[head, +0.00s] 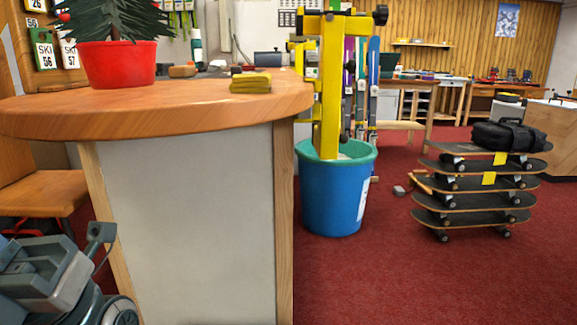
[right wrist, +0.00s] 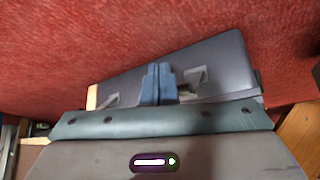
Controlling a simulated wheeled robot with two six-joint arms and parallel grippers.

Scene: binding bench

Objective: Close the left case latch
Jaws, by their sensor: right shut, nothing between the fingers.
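My right gripper (right wrist: 158,84) shows in the right wrist view. Its two blue-grey fingers are together, with nothing held between them. A dark grey slab (right wrist: 215,62) with a pale edge at its left lies beyond the fingers, over red carpet. I cannot tell what it is, or whether the fingers touch it. I can make out no case latch in either view. Grey parts of my own arm fill the lower left corner of the head view, but no left fingertips show there.
A wooden counter (head: 190,101) stands close at left, bearing a red pot (head: 120,66) and yellow blocks (head: 250,84). A blue bin (head: 333,195) stands beside it. At right, a black bag-like item (head: 505,136) lies on stacked skateboards (head: 470,203). Red carpet (head: 400,275) is clear in front.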

